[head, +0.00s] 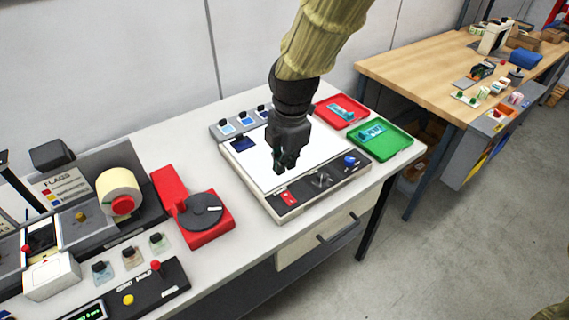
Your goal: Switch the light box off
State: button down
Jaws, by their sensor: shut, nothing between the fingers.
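The light box (318,152) lies on the white bench, a flat grey case with a bright white top panel. Its front strip carries a small red switch (288,197) at the left, a dark part in the middle and a blue knob (350,161) at the right. I cannot tell the switch's position. My gripper (284,168) is shut and empty, pointing down over the panel's front part, behind the red switch and apart from it. It hides part of the panel. I cannot tell its exact height.
A red tray (342,111) and a green tray (391,151) stand right of the light box. A red device with a dark disc (205,209) stands to the left, near a label roll (118,190). The wall is behind.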

aim_at(281, 199)
jog(key=shift+w+a+f+p, duration=0.15)
jog(key=shift+f+p, duration=0.4)
jog(key=shift+f, duration=1.45)
jog(key=shift+w+a+f+p, duration=0.2)
jog(key=shift+f+p, duration=0.4)
jog(key=shift+f, duration=1.35)
jog(key=shift+w+a+f+p, duration=0.15)
jog(key=shift+f+p, duration=0.4)
jog(key=shift+f, duration=1.45)
jog(key=shift+d, duration=0.1)
